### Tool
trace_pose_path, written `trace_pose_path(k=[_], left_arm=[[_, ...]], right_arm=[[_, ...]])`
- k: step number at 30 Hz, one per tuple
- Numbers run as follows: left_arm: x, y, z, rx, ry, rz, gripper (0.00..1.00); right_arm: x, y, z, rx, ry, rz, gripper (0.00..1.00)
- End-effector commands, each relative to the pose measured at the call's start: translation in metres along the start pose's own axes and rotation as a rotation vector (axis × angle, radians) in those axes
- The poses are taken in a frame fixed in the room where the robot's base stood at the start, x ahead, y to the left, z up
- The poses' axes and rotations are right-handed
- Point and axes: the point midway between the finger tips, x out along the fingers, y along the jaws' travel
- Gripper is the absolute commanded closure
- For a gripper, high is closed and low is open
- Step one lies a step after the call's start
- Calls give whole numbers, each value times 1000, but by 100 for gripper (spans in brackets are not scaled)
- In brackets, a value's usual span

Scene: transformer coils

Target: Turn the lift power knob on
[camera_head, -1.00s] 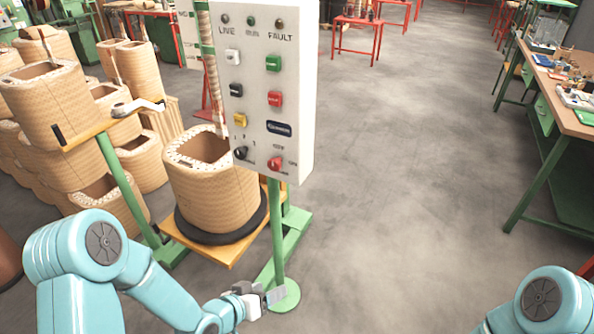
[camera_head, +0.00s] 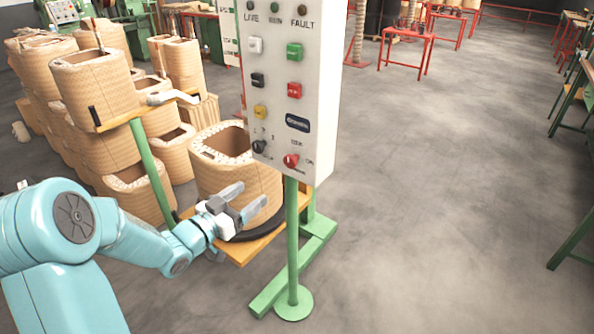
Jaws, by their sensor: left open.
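The white control panel (camera_head: 310,60) stands upright on a green post (camera_head: 292,240). A red knob (camera_head: 291,160) sits at its lower right, beside small lettering that seems to read ON. A black knob (camera_head: 259,146) sits to its left. I cannot read which is the lift power knob. My left gripper (camera_head: 252,197) is open and empty, below and left of the red knob, apart from the panel. Its fingers point right and up, in front of the coil on the lift. My right gripper is out of view.
A tan coil (camera_head: 230,175) stands on the lift's yellow platform (camera_head: 243,252), just behind my left gripper. Stacked coils (camera_head: 100,130) fill the left. Red tables (camera_head: 405,45) stand at the back and green benches at the right edge. The floor right of the panel is clear.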

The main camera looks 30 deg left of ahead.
Motion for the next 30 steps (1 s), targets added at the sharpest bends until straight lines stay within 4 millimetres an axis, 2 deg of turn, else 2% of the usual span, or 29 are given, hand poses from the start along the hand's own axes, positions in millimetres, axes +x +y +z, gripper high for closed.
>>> trace_pose_path(k=[2,5,8,21,25,30], left_arm=[[-5,-9,4,2,-4,-20,30],[2,-11,3,1,-4,-25,30],[20,-10,3,0,-4,-22,30],[127,-8,4,0,-6,-19,30],[147,-9,4,0,-5,-20,30],[159,-9,5,-1,-6,-20,30]], right_arm=[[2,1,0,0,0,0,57],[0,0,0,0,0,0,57],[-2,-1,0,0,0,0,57],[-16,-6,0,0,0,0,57],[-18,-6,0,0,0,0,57],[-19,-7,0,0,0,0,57]])
